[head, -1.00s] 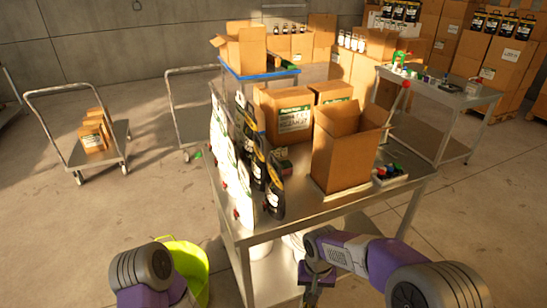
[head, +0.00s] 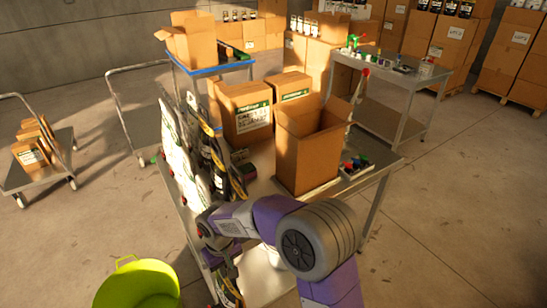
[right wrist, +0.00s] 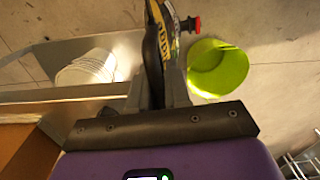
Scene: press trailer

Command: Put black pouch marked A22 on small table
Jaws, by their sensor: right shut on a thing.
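My right gripper (head: 226,264) is in front of the near left corner of the metal work table (head: 262,278). It is shut on a black pouch (head: 228,291), which hangs low beside the table. In the right wrist view the pouch (right wrist: 156,42) stands between the fingers (right wrist: 158,90), with yellow lettering and a red cap beside it. I cannot read an A22 mark. A smaller grey table (head: 408,76) with small items stands at the back right. My left gripper is out of view.
White and black pouches (head: 200,150) line the work table's left edge. An open carton (head: 305,150) and closed boxes stand behind. A lime bin (head: 138,285) is on the floor at lower left. A cart (head: 40,175) stands far left. The floor at right is clear.

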